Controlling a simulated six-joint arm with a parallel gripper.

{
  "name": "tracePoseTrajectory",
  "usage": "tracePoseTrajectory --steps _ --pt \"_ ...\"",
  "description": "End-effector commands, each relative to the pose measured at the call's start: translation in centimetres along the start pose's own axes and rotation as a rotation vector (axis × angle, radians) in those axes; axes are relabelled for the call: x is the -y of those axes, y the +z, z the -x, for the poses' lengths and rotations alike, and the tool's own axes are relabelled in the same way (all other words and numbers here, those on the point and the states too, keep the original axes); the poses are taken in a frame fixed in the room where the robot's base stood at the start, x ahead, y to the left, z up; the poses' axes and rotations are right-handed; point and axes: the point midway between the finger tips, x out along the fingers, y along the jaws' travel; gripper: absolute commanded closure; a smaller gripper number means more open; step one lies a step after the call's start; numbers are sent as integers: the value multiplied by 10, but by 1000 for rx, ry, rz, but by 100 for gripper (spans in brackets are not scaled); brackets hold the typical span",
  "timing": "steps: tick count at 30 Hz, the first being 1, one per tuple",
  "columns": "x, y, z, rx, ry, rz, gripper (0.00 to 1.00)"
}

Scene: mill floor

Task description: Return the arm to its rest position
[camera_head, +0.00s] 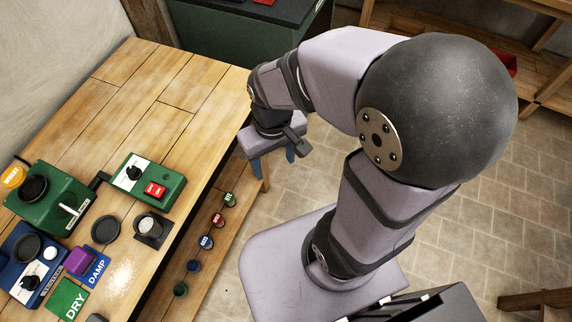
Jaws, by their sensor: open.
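My gripper (273,160) points down beside the right edge of the wooden workbench (160,125), over the floor side. Its two blue-grey fingers are apart, with nothing visible between them. My arm is folded, with its elbow high at the right of the view. The fingers look clear of the bench top, but their exact gap to the edge cannot be told.
On the bench's near left stand a green machine (55,200), a green switch box (148,192) with a red button, a blue machine (28,262), a purple block (80,262), and DRY (68,300) and DAMP (97,270) plates. Pale powder is spilled nearby. The far bench is clear.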

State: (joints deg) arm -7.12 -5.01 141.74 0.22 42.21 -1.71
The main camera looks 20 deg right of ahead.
Motion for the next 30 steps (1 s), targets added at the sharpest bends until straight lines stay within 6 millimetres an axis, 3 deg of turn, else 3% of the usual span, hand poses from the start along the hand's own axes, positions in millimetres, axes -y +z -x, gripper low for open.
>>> tracePoseTrajectory --steps 3,7,30 --pt "-20 19 -5 11 3 -103 43" --pt "-27 29 -8 17 5 -149 43" --pt "-27 29 -8 18 5 -152 43"
